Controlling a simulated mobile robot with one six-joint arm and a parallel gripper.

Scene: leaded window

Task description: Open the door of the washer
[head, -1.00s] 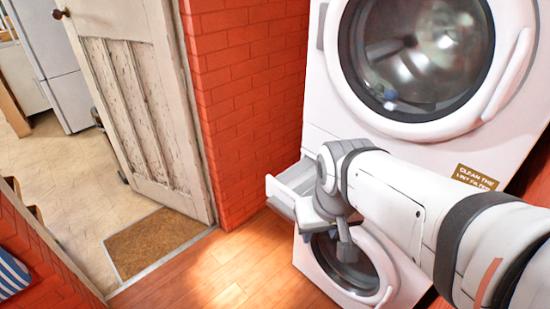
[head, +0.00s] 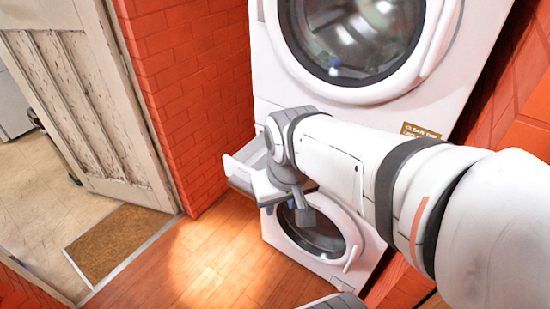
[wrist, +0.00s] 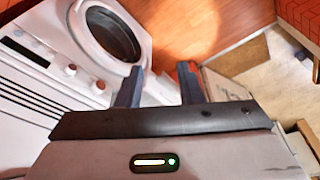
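The washer (head: 275,236) is the lower white machine of a stacked pair. Its round dark-glass door (head: 322,240) looks shut, with a pale curved handle (head: 352,258) on its right side. My arm crosses in front of the washer's top and hides much of it in the head view. In the wrist view, the washer door (wrist: 115,35) is at the upper left, beyond the fingers. My gripper (wrist: 160,85) is open and empty, its two dark fingers apart. It looks clear of the door.
A white dryer (head: 262,75) with a round door sits above, with a lint-filter label (head: 420,131). A white drawer (head: 235,178) sticks out between the machines, left of my wrist. A brick wall (head: 185,95), an old door (head: 90,100) and a doormat (head: 115,243) are left. Wooden floor is clear in front.

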